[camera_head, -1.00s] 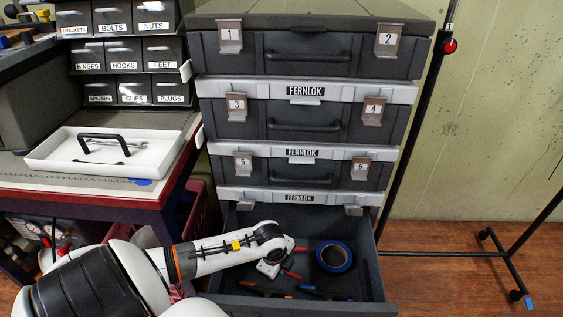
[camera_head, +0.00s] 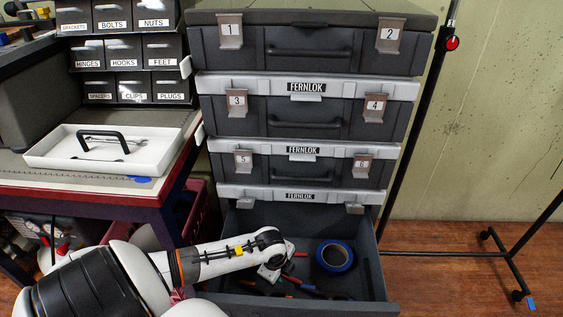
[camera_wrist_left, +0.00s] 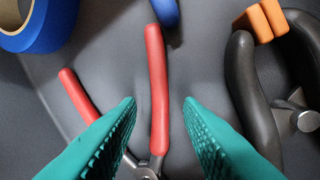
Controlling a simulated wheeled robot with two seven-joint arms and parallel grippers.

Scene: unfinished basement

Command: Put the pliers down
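The red-handled pliers (camera_wrist_left: 157,90) lie on the floor of the open bottom drawer (camera_head: 370,285). One red handle runs up between my left fingertips, and the other slants off to the left behind the left finger. The metal pivot shows at the bottom edge of the wrist view; the jaws are out of sight. My left gripper (camera_wrist_left: 160,105) is open, its teal fingers apart on either side of the one handle with gaps visible. In the head view my left gripper (camera_head: 270,272) is low inside the drawer, and bits of the red handles (camera_head: 288,280) show beside it.
A blue tape roll (camera_head: 334,256) lies in the drawer to the right. A dark clamp with orange tips (camera_wrist_left: 262,20) lies close on the right in the wrist view. Stacked grey cases (camera_head: 310,120) stand above the drawer. A white tray (camera_head: 60,155) sits on the left bench.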

